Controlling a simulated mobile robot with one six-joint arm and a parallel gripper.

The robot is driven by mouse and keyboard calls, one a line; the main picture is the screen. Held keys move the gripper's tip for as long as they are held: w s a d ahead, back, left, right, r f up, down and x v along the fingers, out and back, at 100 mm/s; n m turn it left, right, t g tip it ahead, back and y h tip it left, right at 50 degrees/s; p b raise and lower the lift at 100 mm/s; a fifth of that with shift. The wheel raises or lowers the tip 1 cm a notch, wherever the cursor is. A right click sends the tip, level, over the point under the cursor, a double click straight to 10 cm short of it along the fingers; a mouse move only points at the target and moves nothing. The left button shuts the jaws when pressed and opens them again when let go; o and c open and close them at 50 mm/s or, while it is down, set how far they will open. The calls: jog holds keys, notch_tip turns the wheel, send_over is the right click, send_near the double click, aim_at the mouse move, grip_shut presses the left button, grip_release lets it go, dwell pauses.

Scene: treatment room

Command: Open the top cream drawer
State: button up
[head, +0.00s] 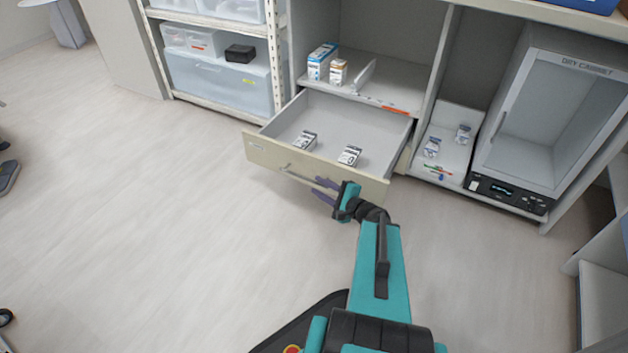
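The cream drawer (258,152) is pulled well out of the cabinet, so its inside shows. Two small white-and-dark boxes lie in it, one at the left (305,141) and one at the right (350,155). A bar handle (297,176) runs along the drawer's front. My gripper (322,190) is at the right part of the drawer front, with its purple fingers pointing left near the handle's right end. The fingers look spread a little apart. I cannot tell whether they touch the handle.
Above the drawer, an open shelf holds small boxes (322,61). A dry cabinet (545,120) stands at the right beside a shelf with small packs. A rack with clear bins (220,85) stands at the left. The floor (150,220) left of the drawer is clear.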

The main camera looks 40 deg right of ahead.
jog(key=shift+p+v, duration=2.2)
jog(key=shift+v, duration=0.4)
